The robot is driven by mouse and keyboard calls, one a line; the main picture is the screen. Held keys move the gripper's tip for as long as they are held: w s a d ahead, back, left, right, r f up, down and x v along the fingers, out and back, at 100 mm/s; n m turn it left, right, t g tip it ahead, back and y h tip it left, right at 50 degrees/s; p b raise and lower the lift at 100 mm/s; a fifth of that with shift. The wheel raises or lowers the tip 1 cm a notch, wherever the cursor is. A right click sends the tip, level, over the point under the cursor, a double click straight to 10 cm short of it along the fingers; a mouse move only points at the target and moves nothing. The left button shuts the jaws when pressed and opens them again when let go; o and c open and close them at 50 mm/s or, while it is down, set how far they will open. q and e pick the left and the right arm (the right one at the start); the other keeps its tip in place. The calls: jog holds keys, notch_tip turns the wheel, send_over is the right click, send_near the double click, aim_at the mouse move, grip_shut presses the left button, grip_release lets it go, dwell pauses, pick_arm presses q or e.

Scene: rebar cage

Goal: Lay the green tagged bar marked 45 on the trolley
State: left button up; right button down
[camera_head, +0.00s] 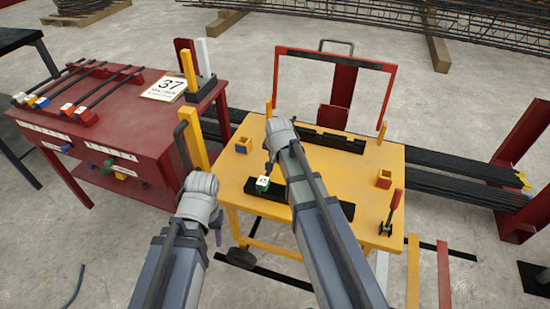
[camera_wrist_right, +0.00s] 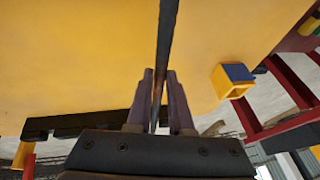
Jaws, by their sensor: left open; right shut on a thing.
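The yellow trolley (camera_head: 370,205) stands in front of me with a black notched rest at the back (camera_head: 345,145) and a black strip at the front (camera_head: 335,207). My right gripper (camera_head: 268,166) is over the trolley, shut on a dark bar. The right wrist view shows the bar (camera_wrist_right: 166,45) between its fingers (camera_wrist_right: 160,95). A green block with a white tag (camera_head: 263,184) shows just below this gripper, over the front strip. Its number is too small to read surely. Whether the bar touches the rests is hidden. My left gripper (camera_head: 218,232) is open and empty, left of the trolley.
A red bench (camera_head: 135,150) at left carries several dark bars with coloured tags (camera_head: 85,108) and a card reading 37 (camera_head: 165,86). Small yellow cups (camera_head: 243,145) and a red-handled clamp (camera_head: 393,208) sit on the trolley. Dark bars (camera_head: 455,170) lie at right.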

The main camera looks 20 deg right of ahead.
jog(key=c, duration=0.8)
grip_release()
jog(key=shift+r, duration=0.1)
jog(key=d+p+v, duration=0.1)
jog(key=p+v, duration=1)
jog(key=v, duration=0.1)
jog(key=s+a+n+g, duration=0.1)
jog(key=s+a+n, duration=0.2)
jog(key=s, duration=0.3)
jog(key=s+a+f+n+g, duration=0.1)
jog(key=s+a+n+g, duration=0.1)
jog(key=s+a+n, duration=0.2)
jog(key=s+a+f+n+g, duration=0.1)
jog(key=s+a+n, duration=0.3)
jog(key=s, duration=0.5)
jog(key=shift+a+g, duration=0.6)
jog(key=shift+a, duration=0.65)
jog(key=shift+r, duration=0.1)
